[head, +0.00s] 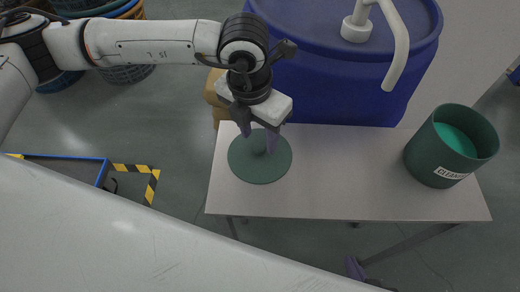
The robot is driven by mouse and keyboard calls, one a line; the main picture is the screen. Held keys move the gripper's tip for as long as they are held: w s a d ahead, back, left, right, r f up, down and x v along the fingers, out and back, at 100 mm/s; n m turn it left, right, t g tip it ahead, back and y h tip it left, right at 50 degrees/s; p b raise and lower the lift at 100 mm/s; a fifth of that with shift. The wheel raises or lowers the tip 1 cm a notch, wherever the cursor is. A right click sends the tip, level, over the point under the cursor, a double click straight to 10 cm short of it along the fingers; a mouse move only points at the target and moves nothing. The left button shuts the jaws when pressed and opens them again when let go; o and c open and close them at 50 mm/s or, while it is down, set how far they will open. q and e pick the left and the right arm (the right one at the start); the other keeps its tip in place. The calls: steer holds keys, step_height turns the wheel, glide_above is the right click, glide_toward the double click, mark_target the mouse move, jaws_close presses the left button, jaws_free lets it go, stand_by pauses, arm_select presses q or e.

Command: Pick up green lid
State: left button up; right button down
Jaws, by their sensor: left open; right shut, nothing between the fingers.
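The green lid (252,172) is a flat round disc. It lies near the left end of the white table (340,180) in the head view. My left gripper (259,143) points down over the far part of the lid. Its two purple fingers are apart, with nothing seen between them. I cannot tell whether the fingertips touch the lid. My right gripper (355,268) shows only as a small purple finger end at the bottom, below the table's front edge. It is shut and holds nothing that I can see.
A dark green container (428,160) with a label and a lighter green inside stands at the table's right end. A large blue tank (325,85) with a white pipe (397,50) is behind the table. The table's middle is clear. Yellow-black striped edging (150,187) is at left.

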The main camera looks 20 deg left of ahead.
mark_target(260, 146)
arm_select(q)
step_height(260, 146, down, 3)
steer(key=shift+w+f, duration=0.15)
steer(key=shift+c, duration=0.3)
jaws_close()
